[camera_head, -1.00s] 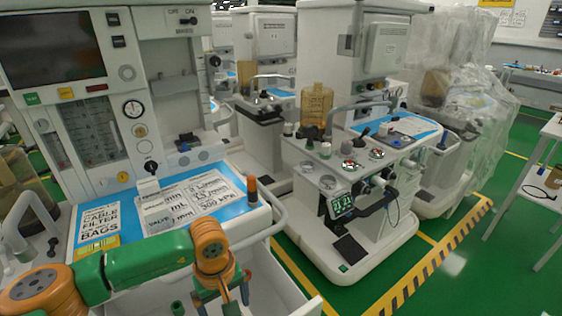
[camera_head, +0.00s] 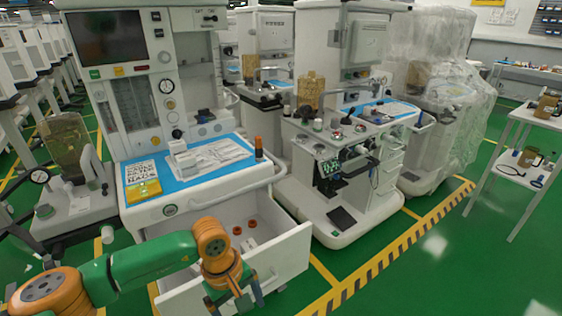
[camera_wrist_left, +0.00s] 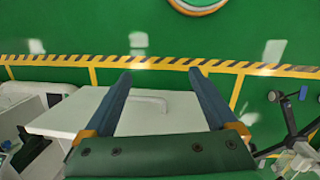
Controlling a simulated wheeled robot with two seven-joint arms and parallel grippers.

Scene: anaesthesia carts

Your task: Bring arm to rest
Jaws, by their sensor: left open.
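My left gripper (camera_head: 237,302), on a green and orange arm, hangs pointing down at the front of an open white drawer (camera_head: 290,258). In the left wrist view its two dark blue fingers (camera_wrist_left: 160,76) are spread apart with nothing between them. The white drawer front (camera_wrist_left: 140,110) lies below and beyond the fingers there; I cannot tell whether they touch it. My right gripper is in neither current view.
The drawer belongs to an anaesthesia cart (camera_head: 205,200) with a blue worktop and white boxes. Small orange-topped items (camera_head: 237,230) lie inside the drawer. More carts stand behind; a white side table (camera_head: 510,160) is at the right. Green floor (camera_head: 440,270) is clear at front right.

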